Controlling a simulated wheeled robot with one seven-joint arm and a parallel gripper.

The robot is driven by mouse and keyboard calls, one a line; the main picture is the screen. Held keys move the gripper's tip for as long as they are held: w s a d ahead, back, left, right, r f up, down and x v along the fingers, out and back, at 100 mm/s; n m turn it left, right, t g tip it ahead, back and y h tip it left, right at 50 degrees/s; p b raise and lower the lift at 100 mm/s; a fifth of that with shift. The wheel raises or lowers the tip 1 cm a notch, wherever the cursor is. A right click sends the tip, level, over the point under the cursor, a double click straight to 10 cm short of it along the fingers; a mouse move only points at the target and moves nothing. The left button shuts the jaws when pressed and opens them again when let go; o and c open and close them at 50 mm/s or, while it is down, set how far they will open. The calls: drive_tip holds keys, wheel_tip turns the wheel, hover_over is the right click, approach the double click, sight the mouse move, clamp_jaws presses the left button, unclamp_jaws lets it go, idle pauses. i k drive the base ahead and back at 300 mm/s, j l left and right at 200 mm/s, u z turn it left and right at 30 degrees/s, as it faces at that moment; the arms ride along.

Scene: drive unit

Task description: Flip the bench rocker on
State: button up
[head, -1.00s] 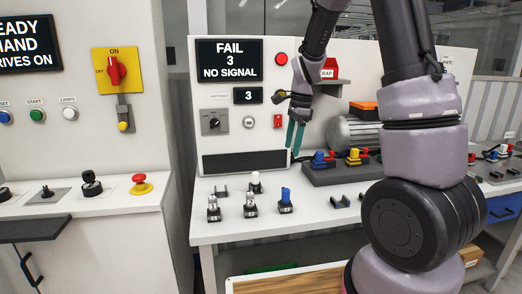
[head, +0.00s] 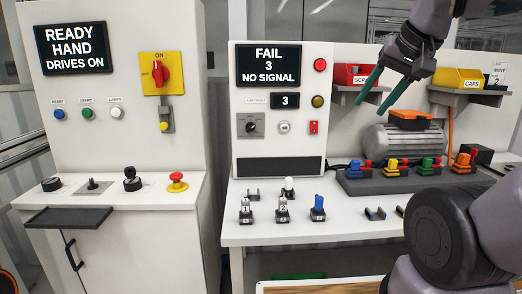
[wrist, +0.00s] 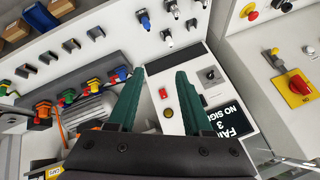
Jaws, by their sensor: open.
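The bench rocker is a small red switch (head: 314,127) low on the right side of the white bench panel (head: 262,143), below a yellow lamp and a red lamp. It also shows in the wrist view (wrist: 163,93), between my fingers. I cannot tell which way it is tipped. My gripper (head: 373,103) has two teal fingers. It is open and empty, up and right of the rocker in the head view and apart from it. The bench screen (head: 276,64) reads FAIL 3 NO SIGNAL.
Plugs stand on the bench top (head: 275,228) before the panel. A grey motor (head: 400,143) and a row of coloured connectors are to the right. A red bin (head: 350,74) and a yellow bin (head: 458,79) sit on shelves. A control cabinet (head: 120,120) stands left.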

sight(314, 126)
drive_tip(key=l+u, duration=0.2)
drive_tip(key=l, duration=0.4)
drive_tip(key=i+l+u, duration=0.1)
drive_tip(key=l+u, duration=0.15)
drive_tip(key=l, duration=0.4)
drive_tip(key=l+u, duration=0.2)
drive_tip(key=l, duration=0.4)
drive_tip(key=k+l+u, duration=0.2)
drive_tip(key=l, duration=0.4)
drive_tip(key=l+u, duration=0.2)
drive_tip(key=l, duration=0.4)
drive_tip(key=l+u, duration=0.15)
